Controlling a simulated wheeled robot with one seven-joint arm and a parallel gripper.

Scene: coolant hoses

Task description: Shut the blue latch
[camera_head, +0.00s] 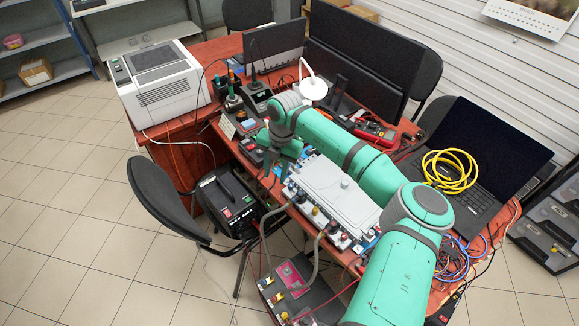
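My gripper (277,170) points down at the left end of a grey-covered unit (340,192) on the red-brown desk. Its fingers are small and dark here, and I cannot tell whether they are open or shut. Small blue parts show along the unit's edges, but I cannot make out which is the blue latch or how it stands. Round connectors (333,227) line the unit's front edge. Grey hoses (316,262) run from there down to a lower box (297,287) with a pink-red panel and yellow parts.
A black box (227,197) and a dark chair (165,198) stand left of the unit. Monitors (365,62), a white lamp (313,88) and a red multimeter (375,132) are behind. A laptop (490,140) with a yellow cable coil (450,171) lies right.

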